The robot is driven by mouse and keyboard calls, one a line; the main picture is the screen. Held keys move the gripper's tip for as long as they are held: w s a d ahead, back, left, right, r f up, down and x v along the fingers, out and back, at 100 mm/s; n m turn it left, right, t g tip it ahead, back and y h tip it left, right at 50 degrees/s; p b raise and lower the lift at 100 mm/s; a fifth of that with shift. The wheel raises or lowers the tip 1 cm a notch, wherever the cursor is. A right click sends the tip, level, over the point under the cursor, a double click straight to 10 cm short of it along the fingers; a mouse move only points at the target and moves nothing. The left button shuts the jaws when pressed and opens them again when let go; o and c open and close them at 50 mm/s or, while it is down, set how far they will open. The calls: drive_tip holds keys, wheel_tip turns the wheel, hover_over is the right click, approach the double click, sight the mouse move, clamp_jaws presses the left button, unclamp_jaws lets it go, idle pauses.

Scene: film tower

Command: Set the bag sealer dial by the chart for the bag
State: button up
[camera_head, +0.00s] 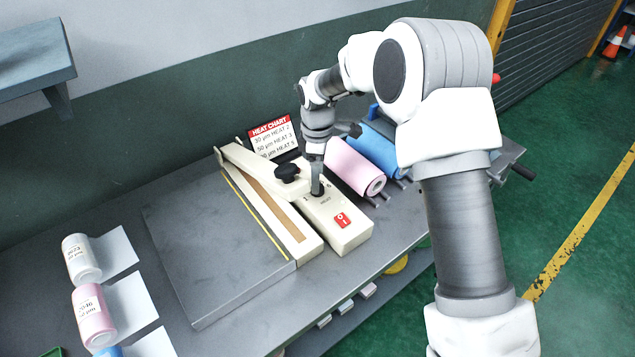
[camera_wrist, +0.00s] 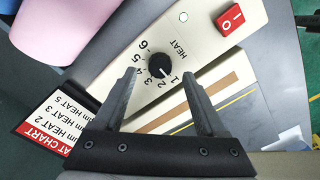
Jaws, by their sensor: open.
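The bag sealer (camera_head: 335,222) is a cream unit on the bench with a long sealing arm. Its black dial (camera_wrist: 159,65) sits between my open gripper's fingertips (camera_wrist: 160,76) in the wrist view, with no clear contact. The scale HEAT 1 to 6 rings it; a small pale mark on the knob seems to face near 1. In the head view my gripper (camera_head: 317,187) points down over the dial and hides it. The heat chart (camera_head: 272,138) stands behind the sealer, listing HEAT 2, 3 and 5, with 30 µm beside HEAT 2; it also shows in the wrist view (camera_wrist: 55,122).
A red switch (camera_head: 342,219) and black knob (camera_head: 287,172) are on the sealer. Pink (camera_head: 352,168) and blue (camera_head: 378,150) rolls lie at right. Labelled white (camera_head: 80,258) and pink (camera_head: 92,315) rolls lie at left; their print is unclear. A grey plate (camera_head: 205,250) fronts the sealer.

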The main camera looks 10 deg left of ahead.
drive_tip(key=shift+f, duration=1.6)
clamp_jaws()
